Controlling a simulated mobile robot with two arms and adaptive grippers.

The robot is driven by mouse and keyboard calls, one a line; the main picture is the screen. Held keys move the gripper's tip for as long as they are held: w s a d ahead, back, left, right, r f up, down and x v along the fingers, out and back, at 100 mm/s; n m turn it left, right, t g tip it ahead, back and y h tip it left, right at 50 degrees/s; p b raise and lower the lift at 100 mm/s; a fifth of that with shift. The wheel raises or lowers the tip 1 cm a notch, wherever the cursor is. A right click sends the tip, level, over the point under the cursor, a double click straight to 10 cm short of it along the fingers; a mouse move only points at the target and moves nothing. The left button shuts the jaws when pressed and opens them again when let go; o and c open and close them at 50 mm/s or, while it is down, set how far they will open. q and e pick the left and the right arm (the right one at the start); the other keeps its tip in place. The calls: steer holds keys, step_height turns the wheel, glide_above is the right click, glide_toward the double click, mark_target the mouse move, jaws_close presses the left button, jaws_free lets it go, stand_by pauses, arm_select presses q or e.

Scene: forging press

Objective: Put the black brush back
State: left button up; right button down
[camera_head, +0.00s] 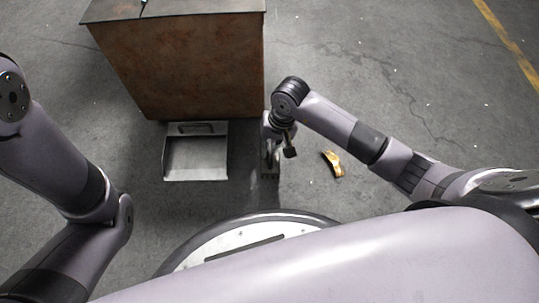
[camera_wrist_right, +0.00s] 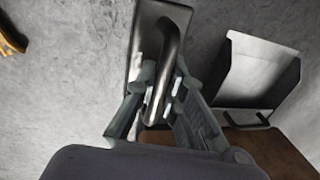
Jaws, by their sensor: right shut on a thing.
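The black brush (camera_wrist_right: 172,48) shows in the right wrist view as a dark flat block with a curved dark handle. My right gripper (camera_wrist_right: 158,108) is shut on that handle, one finger on each side of it. In the head view my right gripper (camera_head: 270,150) points down, just right of the metal dustpan and in front of the rusty cabinet. The brush is small and mostly hidden under the gripper there. I cannot tell whether the brush touches the floor. My left arm comes in at the left of the head view, but its gripper is out of the picture.
A grey metal dustpan (camera_head: 196,175) lies on the floor against a rusty brown cabinet (camera_head: 190,65); it also shows in the right wrist view (camera_wrist_right: 258,70). A yellow-brown scrap (camera_head: 332,163) lies on the floor right of my gripper. The cracked grey floor further right is mostly clear.

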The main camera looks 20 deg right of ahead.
mark_target(271, 148)
steer(key=shift+f+b, duration=1)
steer(key=shift+f, duration=0.95)
steer(key=c, duration=1.7)
jaws_free()
steer(key=shift+r, duration=0.1)
steer(key=shift+r+p, duration=0.25)
steer(key=shift+p, duration=0.05)
steer(key=r+p, duration=0.2)
steer(key=r, duration=0.1)
steer(key=d+r+p, duration=0.1)
steer(key=r+p, duration=0.1)
steer(key=r, duration=0.2)
steer(key=d+r+p, duration=0.1)
steer(key=r+p, duration=0.2)
steer(key=r, duration=0.1)
steer(key=shift+s+d+r, duration=0.1)
steer(key=shift+s+r, duration=0.15)
steer(key=shift+s, duration=0.1)
